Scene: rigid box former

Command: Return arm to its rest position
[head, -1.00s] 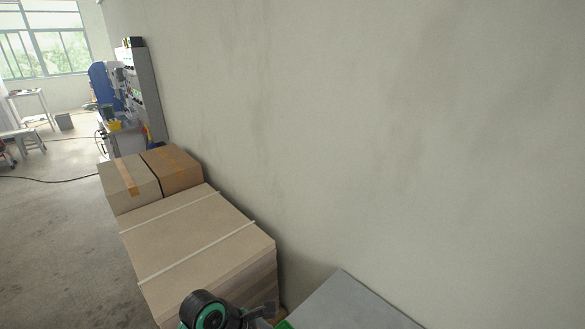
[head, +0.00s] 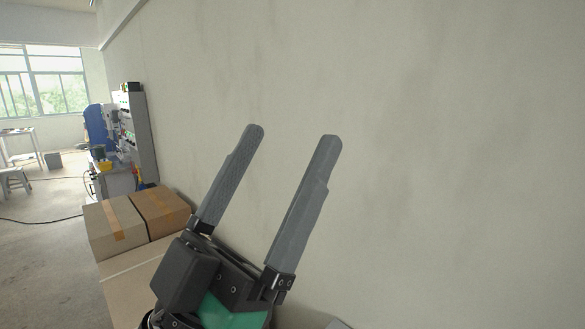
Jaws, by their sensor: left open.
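My left gripper (head: 292,134) is raised in the lower middle of the head view. Its two long grey fingers point up and stand well apart, with only the wall behind them. It is open and holds nothing. My right gripper is not in the head view.
A plain wall (head: 430,120) fills the middle and right. Two taped cardboard boxes (head: 115,228) and a strapped cardboard stack (head: 118,285) stand along it, partly behind my gripper. A grey cabinet (head: 140,130) with a blue machine is farther back. Open floor (head: 40,250) lies at left.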

